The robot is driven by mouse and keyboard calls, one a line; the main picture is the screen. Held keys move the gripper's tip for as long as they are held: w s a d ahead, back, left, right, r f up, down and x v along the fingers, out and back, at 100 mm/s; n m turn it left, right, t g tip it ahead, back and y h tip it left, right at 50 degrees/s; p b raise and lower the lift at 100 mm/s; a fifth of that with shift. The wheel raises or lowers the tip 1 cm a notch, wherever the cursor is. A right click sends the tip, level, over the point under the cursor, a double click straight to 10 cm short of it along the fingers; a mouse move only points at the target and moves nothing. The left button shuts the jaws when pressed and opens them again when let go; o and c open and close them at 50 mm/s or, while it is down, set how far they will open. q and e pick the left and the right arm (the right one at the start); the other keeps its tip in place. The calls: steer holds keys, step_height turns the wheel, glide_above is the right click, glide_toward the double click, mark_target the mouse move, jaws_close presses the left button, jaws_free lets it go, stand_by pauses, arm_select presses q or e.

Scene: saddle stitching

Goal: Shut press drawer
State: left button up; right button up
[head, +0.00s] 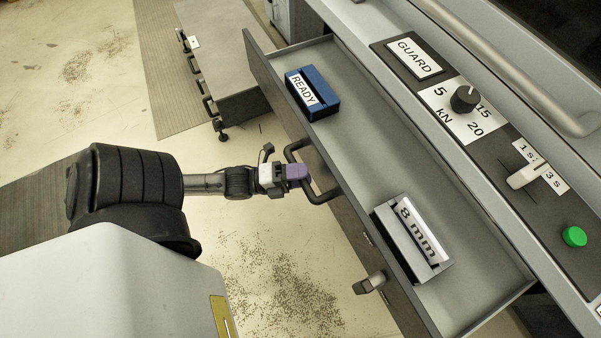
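The press drawer (385,140) is pulled out from the grey press and its inside shows from above. A dark bow handle (322,197) stands off the drawer's front. My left gripper (297,174), with purple fingertips, is at the middle of this handle and overlaps its bar. The view from above does not show whether the fingers are closed around it. In the drawer lie a blue block labelled READY (313,94) and a grey block marked 8 mm (413,238). My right gripper is not in view.
The press panel (400,48) carries a dark knob (464,98), a pale slider (524,177) and a green button (574,237). A grey lever-like part (370,283) sticks out below the drawer front. A grey cabinet (225,50) stands at the upper left. Open floor lies left of the drawer.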

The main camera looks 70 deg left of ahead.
arm_select(q)
jaws_close()
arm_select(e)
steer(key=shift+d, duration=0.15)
arm_select(q)
steer(key=shift+w, duration=0.15)
